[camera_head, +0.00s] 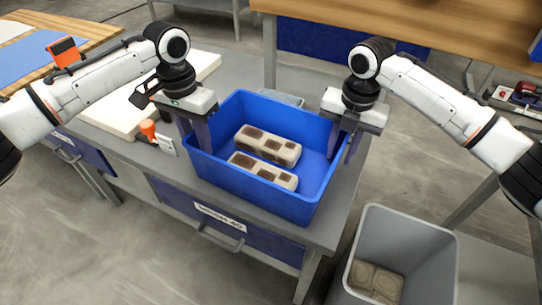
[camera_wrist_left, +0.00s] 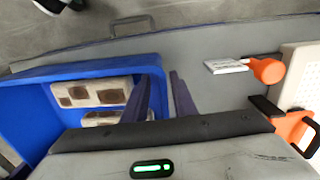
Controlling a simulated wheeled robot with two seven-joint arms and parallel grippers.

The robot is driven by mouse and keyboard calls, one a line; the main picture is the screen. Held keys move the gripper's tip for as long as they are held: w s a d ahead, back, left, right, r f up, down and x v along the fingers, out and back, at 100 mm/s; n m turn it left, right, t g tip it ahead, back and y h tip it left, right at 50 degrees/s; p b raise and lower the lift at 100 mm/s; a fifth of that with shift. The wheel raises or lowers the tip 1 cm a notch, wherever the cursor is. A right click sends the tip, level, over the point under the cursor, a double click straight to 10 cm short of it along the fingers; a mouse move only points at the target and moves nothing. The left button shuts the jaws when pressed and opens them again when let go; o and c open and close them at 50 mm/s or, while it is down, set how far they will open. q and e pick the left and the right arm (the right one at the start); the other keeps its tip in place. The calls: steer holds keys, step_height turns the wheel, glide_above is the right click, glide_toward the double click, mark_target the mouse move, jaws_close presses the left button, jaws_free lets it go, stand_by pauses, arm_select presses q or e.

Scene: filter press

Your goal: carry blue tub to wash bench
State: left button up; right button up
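The blue tub (camera_head: 258,198) stands on the grey bench and holds two pale blocks with brown square patches (camera_head: 268,145) (camera_head: 263,171). Its rim corner also shows in the left wrist view (camera_wrist_left: 60,68). My left gripper (camera_head: 194,132) is at the tub's left wall, one finger inside and one outside; in the left wrist view its fingers (camera_wrist_left: 166,92) are close together with the wall between them. My right gripper (camera_head: 344,150) straddles the right wall the same way, its fingers narrowly spaced. Both look shut on the walls. No wash bench can be identified for sure.
An orange-handled tool (camera_head: 149,130) and a white board (camera_head: 112,108) lie left of the tub. A grey bin (camera_head: 428,255) with a brownish block inside stands at the lower right. A wood-topped bench (camera_head: 440,35) with blue panels stands behind. Open floor lies at the left front.

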arm_select(q)
steer(key=shift+f, duration=0.5)
arm_select(e)
steer(key=shift+f, duration=0.55)
arm_select(q)
steer(key=c, duration=0.6)
arm_select(e)
steer(key=c, duration=0.6)
arm_select(q)
steer(key=shift+d, duration=0.1)
jaws_close()
arm_select(e)
jaws_close()
